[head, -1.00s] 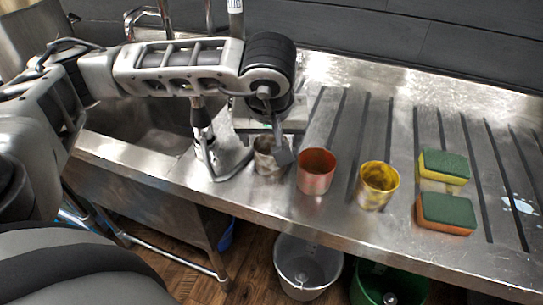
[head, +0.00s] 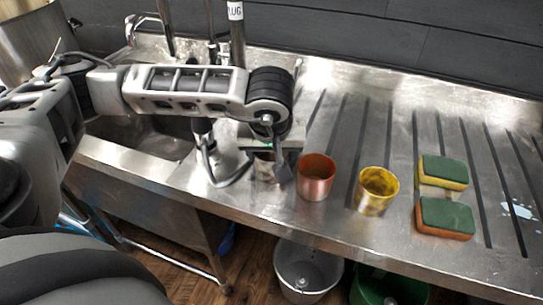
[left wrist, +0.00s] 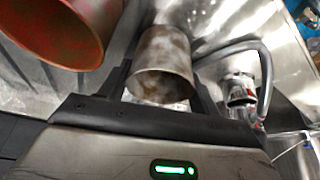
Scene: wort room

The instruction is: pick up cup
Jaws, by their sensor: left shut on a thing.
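A worn grey metal cup (head: 264,174) stands upright on the steel drainboard, left of an orange-red cup (head: 316,178) and a yellow cup (head: 377,192). My left gripper (head: 269,170) comes down over the grey cup, with one dark finger along its right side. The gripper hides the cup's upper part in the head view. In the left wrist view, the grey cup (left wrist: 164,55) lies between both fingers of my gripper (left wrist: 163,80), which is shut on it. The orange-red cup (left wrist: 62,28) is close beside the fingers there. My right gripper is not in view.
Two sponges, one yellow and green (head: 443,170) and one orange and green (head: 445,216), lie at the right on the grooved drainboard (head: 330,240). A sink (head: 150,135) is at the left. A grey bucket (head: 306,272) and a green one (head: 388,290) stand below.

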